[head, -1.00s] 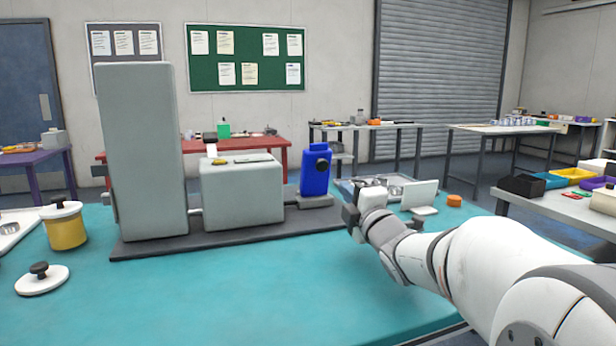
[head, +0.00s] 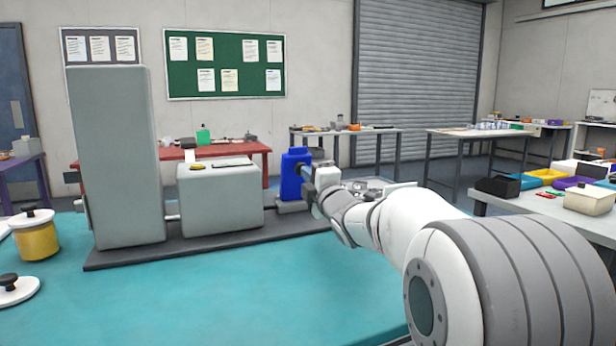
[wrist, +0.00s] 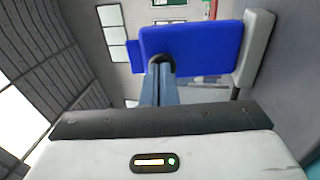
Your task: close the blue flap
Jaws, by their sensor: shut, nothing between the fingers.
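The blue flap (head: 294,174) stands upright at the right end of the grey machine (head: 219,197), on a small grey block. In the wrist view the flap (wrist: 205,48) is a broad blue panel beside a light grey block, with a dark round knob (wrist: 162,62) on its near side. My gripper (head: 311,169) is at the flap's right side, its fingers together and empty. In the wrist view my gripper's fingertips (wrist: 158,74) reach the knob; I cannot tell whether they press on it. My wrist hides part of the flap's lower right.
A tall grey box (head: 113,160) stands at the machine's left end. A yellow jar (head: 36,238) and a white lid (head: 14,290) are on the teal table (head: 220,300) at the left. The table's front middle is clear.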

